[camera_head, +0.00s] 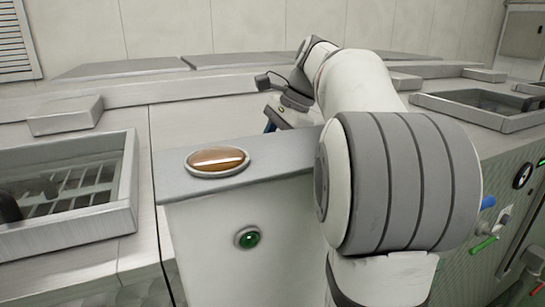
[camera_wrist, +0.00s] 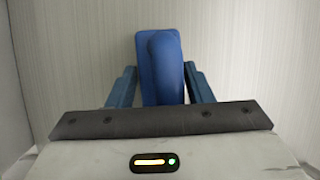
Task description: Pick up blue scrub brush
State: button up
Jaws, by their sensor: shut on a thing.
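The blue scrub brush (camera_wrist: 158,48) shows in the wrist view, a blue block with a rounded, raised middle running along it. My gripper (camera_wrist: 160,70) has one dark blue finger on each side of it and is shut on the brush. The brush's lower end is hidden behind my gripper's body.
A pale counter (camera_head: 240,220) with a brown oval dish (camera_head: 217,160) and a green button (camera_head: 247,238) stands in front of my gripper. An open metal basin (camera_head: 75,225) is at the left, another (camera_head: 480,110) at the right. A pale, finely ribbed surface lies behind the brush.

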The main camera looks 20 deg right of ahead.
jog(key=c, duration=0.3)
notch_tip(320, 180, up, 10)
jog(key=shift+r+p, duration=0.1)
jog(key=shift+p, duration=0.4)
jog(key=shift+c, duration=0.7)
